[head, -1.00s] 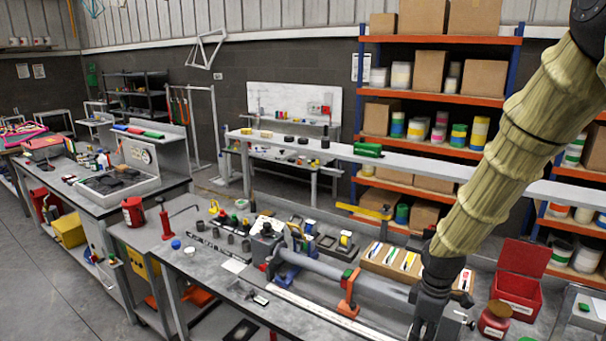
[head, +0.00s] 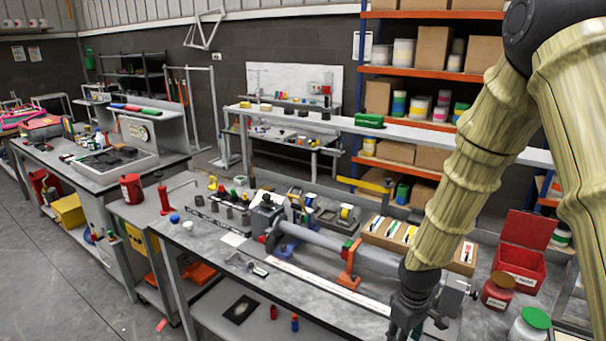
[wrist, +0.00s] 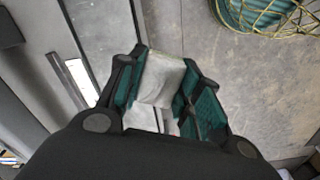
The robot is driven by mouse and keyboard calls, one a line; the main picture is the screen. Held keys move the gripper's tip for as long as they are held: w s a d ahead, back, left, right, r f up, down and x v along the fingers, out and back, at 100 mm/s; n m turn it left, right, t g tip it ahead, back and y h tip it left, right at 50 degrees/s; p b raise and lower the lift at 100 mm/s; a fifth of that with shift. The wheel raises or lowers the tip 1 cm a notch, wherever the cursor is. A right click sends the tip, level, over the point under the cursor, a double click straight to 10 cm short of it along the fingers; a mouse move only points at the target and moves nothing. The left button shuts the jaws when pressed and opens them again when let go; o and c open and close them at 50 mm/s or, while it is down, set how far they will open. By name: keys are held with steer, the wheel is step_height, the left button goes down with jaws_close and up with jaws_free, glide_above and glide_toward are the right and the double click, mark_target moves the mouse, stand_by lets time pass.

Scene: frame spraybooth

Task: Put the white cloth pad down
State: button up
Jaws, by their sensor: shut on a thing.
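The white cloth pad (wrist: 162,80) is pinched between the teal-lined fingers of my gripper (wrist: 164,72) in the wrist view. Part of the pad is hidden behind the fingers. In the head view my gripper (head: 408,312) points down near the front edge of the grey workbench (head: 310,303), at the lower right. The pad cannot be made out in that view. From these views I cannot tell how high the pad is above the surface below it.
A grey tube in a blue and orange clamp (head: 348,262) lies along the bench, left of my gripper. A red open bin (head: 522,262), a red jar (head: 497,291) and a green-lidded jar (head: 531,325) stand to the right. A yellow wire basket (wrist: 275,15) shows in the wrist view.

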steer(key=a+f+m+b, duration=0.3)
steer(key=f, duration=0.4)
steer(key=s+a+f+m+b, duration=0.1)
steer(key=a+f+m+b, duration=0.2)
steer(key=f, duration=0.5)
steer(key=shift+s+a+f+m, duration=0.15)
steer(key=shift+a+m, duration=0.05)
steer(key=shift+m, duration=0.1)
steer(key=shift+s, duration=0.1)
steer(key=shift+a, duration=0.1)
